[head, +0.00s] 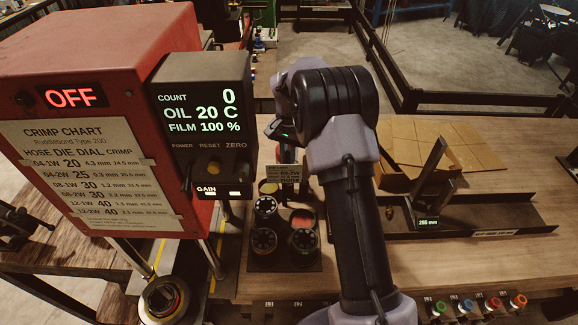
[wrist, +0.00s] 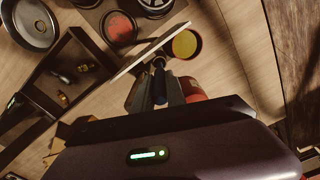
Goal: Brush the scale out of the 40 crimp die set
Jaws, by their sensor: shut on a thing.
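My gripper (wrist: 156,90) is shut on a small dark piece with a bluish tip (wrist: 159,63). I cannot tell whether it is a brush; most of it is hidden. In the head view my arm hides the fingers. Round black die sets (head: 264,241) with holes stand in a dark rack left of my arm, others beside (head: 303,241) and behind (head: 265,205). I cannot read which is the 40. A pot with a red inside (head: 302,219) and one with a yellow inside (head: 268,187) stand among them; the wrist view shows both, red (wrist: 118,27) and yellow (wrist: 186,44).
A small sign (head: 287,173) stands behind the rack. A dark tray (head: 480,215) and cardboard (head: 410,140) lie at right. Bare bench (head: 440,262) shows in front.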

